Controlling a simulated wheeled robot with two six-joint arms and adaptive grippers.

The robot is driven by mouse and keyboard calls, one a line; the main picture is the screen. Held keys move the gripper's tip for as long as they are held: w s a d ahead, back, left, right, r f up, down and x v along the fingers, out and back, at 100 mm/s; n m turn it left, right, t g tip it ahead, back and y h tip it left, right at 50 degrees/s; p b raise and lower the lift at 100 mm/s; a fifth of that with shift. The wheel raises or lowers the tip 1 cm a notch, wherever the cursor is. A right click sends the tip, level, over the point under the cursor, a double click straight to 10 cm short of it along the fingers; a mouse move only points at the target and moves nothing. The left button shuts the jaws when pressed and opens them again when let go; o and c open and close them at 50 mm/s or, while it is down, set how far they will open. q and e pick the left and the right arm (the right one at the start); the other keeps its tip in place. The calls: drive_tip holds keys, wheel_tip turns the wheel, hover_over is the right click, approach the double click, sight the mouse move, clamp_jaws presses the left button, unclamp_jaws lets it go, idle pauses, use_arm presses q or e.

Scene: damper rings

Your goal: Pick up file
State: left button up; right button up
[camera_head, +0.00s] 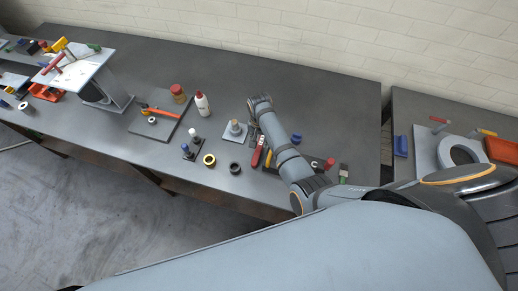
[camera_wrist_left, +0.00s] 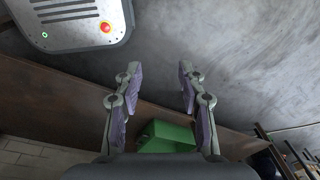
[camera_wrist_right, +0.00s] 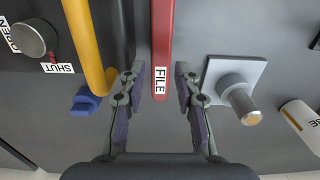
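The file shows in the right wrist view as a red handle (camera_wrist_right: 162,45) with a white FILE label, its labelled end lying between my fingertips. My right gripper (camera_wrist_right: 160,75) is open around the line of the handle, with gaps on both sides; I cannot tell how far above it the tips are. In the head view the red handle (camera_head: 257,157) lies on the bench just in front of my right gripper (camera_head: 253,136), which is partly hidden by its wrist. My left gripper (camera_wrist_left: 160,75) is open and empty in its wrist view, away from the bench tools, and is not seen in the head view.
In the right wrist view a yellow handle (camera_wrist_right: 86,45) and blue part (camera_wrist_right: 86,100) lie left of the file. A pale plate with an upright pin (camera_wrist_right: 238,97) stands close on the right, beside a white cylinder (camera_wrist_right: 302,122). A green box (camera_wrist_left: 166,137) shows below my left gripper.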

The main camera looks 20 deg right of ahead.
sight(259, 148)
drive_tip(key=shift+f, duration=0.25)
wheel_tip(259, 148, down, 5)
drive_tip(key=b, duration=0.6)
drive_tip(key=shift+s+a+b, duration=0.1)
drive_tip(key=shift+b, duration=0.3)
use_arm(q)
wheel_tip(259, 148, down, 6)
drive_tip(key=w, duration=0.1)
drive_tip(key=shift+f, duration=0.25)
use_arm(e)
drive_tip(key=shift+r, duration=0.15)
use_arm(q)
drive_tip(key=shift+w, duration=0.1)
use_arm(e)
clamp_jaws()
